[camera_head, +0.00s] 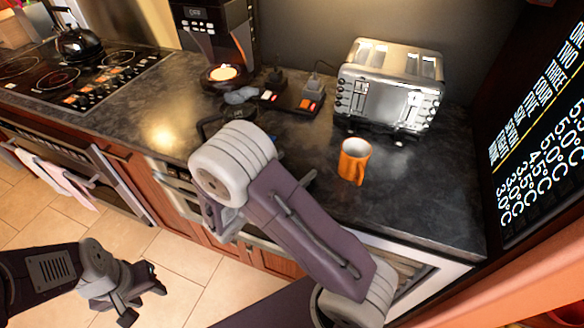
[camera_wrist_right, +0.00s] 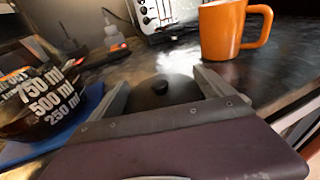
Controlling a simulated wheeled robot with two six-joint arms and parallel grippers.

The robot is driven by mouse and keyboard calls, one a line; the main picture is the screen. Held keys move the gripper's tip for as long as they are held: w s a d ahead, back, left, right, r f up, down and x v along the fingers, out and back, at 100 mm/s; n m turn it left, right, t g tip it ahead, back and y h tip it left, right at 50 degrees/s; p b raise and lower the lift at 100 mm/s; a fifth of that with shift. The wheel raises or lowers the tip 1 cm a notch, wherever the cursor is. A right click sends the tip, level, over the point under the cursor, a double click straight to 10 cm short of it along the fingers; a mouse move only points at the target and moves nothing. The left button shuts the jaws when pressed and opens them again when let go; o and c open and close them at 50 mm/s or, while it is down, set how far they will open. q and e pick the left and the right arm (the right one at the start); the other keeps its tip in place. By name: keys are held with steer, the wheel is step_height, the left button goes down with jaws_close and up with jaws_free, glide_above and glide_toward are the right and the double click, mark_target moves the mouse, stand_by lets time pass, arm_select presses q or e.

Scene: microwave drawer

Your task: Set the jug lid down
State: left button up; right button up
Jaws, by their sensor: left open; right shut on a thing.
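The dark jug lid (camera_wrist_right: 162,96) with a small round knob is between the fingers of my right gripper (camera_wrist_right: 165,84) in the right wrist view. The gripper is shut on it, close over the dark countertop; I cannot tell whether the lid touches the surface. A glass jug (camera_wrist_right: 38,100) with ml markings stands on a blue mat (camera_wrist_right: 72,127) at the left of that view. My left gripper (camera_head: 142,300) is open and empty, low over the floor at lower left.
An orange mug (camera_head: 354,161) stands on the countertop (camera_head: 430,190), right of the lid. A silver toaster (camera_head: 390,85) stands behind it. A coffee machine (camera_head: 215,40) and small items are at the back. A hob with a kettle (camera_head: 75,38) is at far left.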

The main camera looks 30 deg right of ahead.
steer(key=shift+s+f, duration=0.1)
steer(key=shift+f, duration=0.05)
steer(key=o, duration=1)
steer(key=shift+r, duration=0.2)
steer(key=shift+a, duration=0.3)
steer(key=v, duration=1.1)
steer(key=shift+s+a, duration=0.15)
steer(key=shift+a, duration=0.05)
